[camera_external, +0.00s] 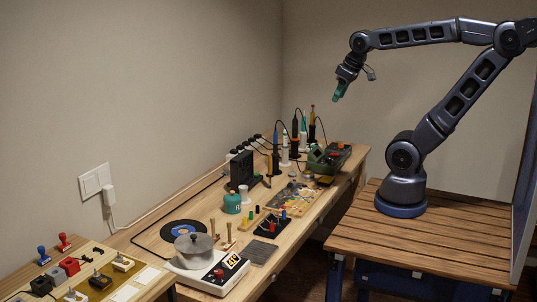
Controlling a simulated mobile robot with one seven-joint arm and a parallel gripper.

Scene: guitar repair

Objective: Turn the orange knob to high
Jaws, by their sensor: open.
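My gripper (339,92), with teal fingers, hangs in the air above the far end of the workbench, pointing down and left. It is open, touches nothing and holds nothing that I can see. I cannot clearly make out an orange knob at this size. A white device (237,272) at the front of the bench has a small reddish knob (219,273) on its face. A green device (328,157) and a black box (241,170) stand farther back; any knobs on them are too small to tell. The setting of any knob cannot be read.
The long wooden workbench (150,243) holds a black disc (184,230), a teal jar (232,203), a circuit board (292,197) and several upright tools near the wall. My base stands on a slatted table (440,240) to the right. The air around my gripper is free.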

